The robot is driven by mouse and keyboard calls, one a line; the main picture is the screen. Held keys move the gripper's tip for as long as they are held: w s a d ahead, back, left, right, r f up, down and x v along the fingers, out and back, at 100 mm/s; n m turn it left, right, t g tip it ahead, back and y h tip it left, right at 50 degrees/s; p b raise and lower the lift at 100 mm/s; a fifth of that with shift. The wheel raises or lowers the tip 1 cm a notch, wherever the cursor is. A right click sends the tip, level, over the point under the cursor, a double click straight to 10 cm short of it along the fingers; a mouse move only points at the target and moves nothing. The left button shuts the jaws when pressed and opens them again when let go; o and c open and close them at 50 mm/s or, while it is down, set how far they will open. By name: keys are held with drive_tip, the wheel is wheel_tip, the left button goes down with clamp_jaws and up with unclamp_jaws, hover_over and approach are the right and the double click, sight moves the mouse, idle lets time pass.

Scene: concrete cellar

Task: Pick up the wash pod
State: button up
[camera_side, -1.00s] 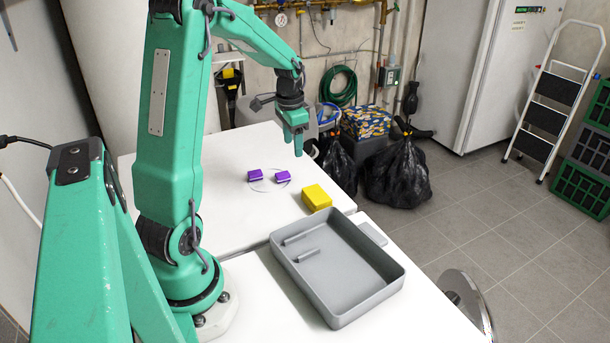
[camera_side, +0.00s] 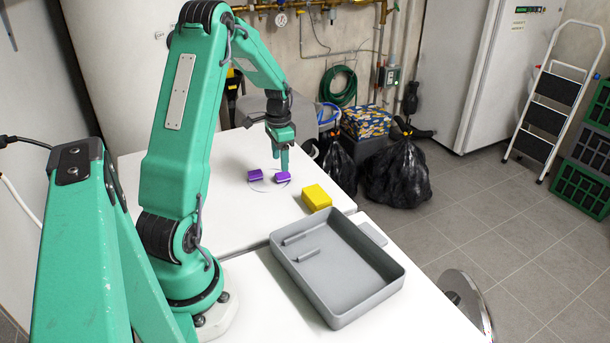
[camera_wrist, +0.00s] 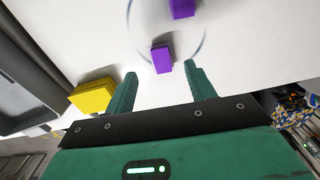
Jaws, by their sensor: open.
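Two small purple blocks, likely wash pods, lie on the white table at a thin drawn ring. In the side view one is at left (camera_side: 255,175) and one at right (camera_side: 283,177). My gripper (camera_side: 280,168) is open, pointing down just above and behind the right block. In the wrist view my gripper (camera_wrist: 160,70) has its two green fingers spread. The nearer purple block (camera_wrist: 162,59) lies in line with the gap, slightly past the fingertips. The other purple block (camera_wrist: 182,8) is cut by the top edge. Whether a finger touches a block I cannot tell.
A yellow block (camera_side: 316,197) lies right of the ring; it shows at left in the wrist view (camera_wrist: 92,97). A grey tray (camera_side: 337,322) with low ribs sits nearer the front. The white table (camera_side: 215,215) is otherwise clear around the ring.

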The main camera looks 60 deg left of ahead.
sight(282, 174)
drive_tip(key=shift+w+a+f, duration=0.1)
drive_tip(key=shift+w+f, duration=0.05)
drive_tip(key=shift+f, duration=2.5)
drive_tip(key=c, duration=1)
drive_tip(key=shift+c, duration=0.2)
drive_tip(key=shift+r, duration=0.2)
drive_tip(key=shift+r, duration=0.5)
drive_tip(key=r, duration=0.3)
drive_tip(key=shift+w+d+r, duration=0.1)
drive_tip(key=shift+d+r, duration=0.05)
drive_tip(key=shift+d, duration=0.15)
drive_tip(key=w+d+r, duration=0.2)
drive_tip(key=d+r, duration=0.4)
drive_tip(key=d, duration=0.4)
drive_tip(key=shift+w+d+r, duration=0.2)
drive_tip(key=shift+d, duration=0.2)
